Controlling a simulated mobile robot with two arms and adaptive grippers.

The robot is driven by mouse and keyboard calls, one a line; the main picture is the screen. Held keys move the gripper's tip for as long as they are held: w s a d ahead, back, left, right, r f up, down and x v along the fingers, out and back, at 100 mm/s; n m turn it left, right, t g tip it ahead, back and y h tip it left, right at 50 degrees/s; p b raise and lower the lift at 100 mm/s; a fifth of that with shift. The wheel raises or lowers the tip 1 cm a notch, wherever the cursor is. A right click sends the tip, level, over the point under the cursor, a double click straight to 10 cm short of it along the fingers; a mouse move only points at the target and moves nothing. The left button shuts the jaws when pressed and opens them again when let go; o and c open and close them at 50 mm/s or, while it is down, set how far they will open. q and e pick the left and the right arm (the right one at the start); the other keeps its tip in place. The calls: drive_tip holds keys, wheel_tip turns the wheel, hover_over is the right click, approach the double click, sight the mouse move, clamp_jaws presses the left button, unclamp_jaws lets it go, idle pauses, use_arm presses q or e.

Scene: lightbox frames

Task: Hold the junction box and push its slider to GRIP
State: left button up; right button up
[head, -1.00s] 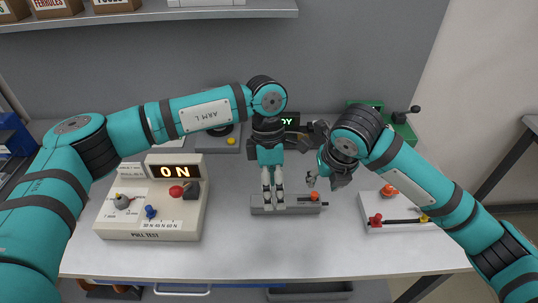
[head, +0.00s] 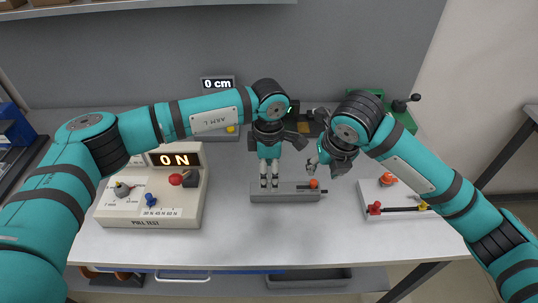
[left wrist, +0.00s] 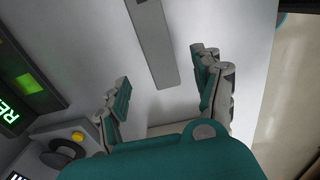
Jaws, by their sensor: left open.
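My left gripper (head: 269,187) points down at the block's left half, open. In the left wrist view its fingers (left wrist: 160,70) stand wide apart, with the grey block (left wrist: 150,30) showing between them and touching neither. My right gripper (head: 313,166) hangs just behind the knob, apart from it; its finger opening is too small to judge.
A pull-test console (head: 150,205) reading 0 N stands at left. A pale fixture (head: 385,212) with red and yellow knobs is at right, partly behind my right arm. A display reading 0 cm (head: 217,84) and a green device (head: 400,118) stand behind. The bench front is clear.

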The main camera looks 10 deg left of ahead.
sight(269, 188)
use_arm(q)
wheel_tip(269, 188, down, 8)
idle(0.4)
